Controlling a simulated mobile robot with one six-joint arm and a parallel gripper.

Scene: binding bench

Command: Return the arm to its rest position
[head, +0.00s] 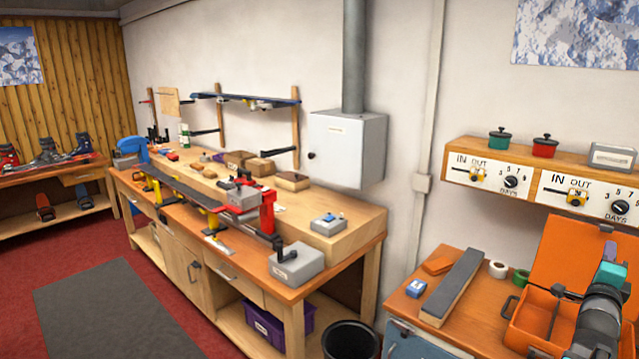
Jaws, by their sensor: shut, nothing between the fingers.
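Part of my arm, grey with a teal joint cap, shows at the lower right edge of the head view. It stands in front of an open orange case (530,317) with its lid (568,258) raised, and covers part of the case. My gripper's fingers cannot be made out in this view. Whether the arm touches the case cannot be told.
A shelf (480,172) with dials hangs above. A black bin (350,341) stands left, beside the long wooden workbench (345,237).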

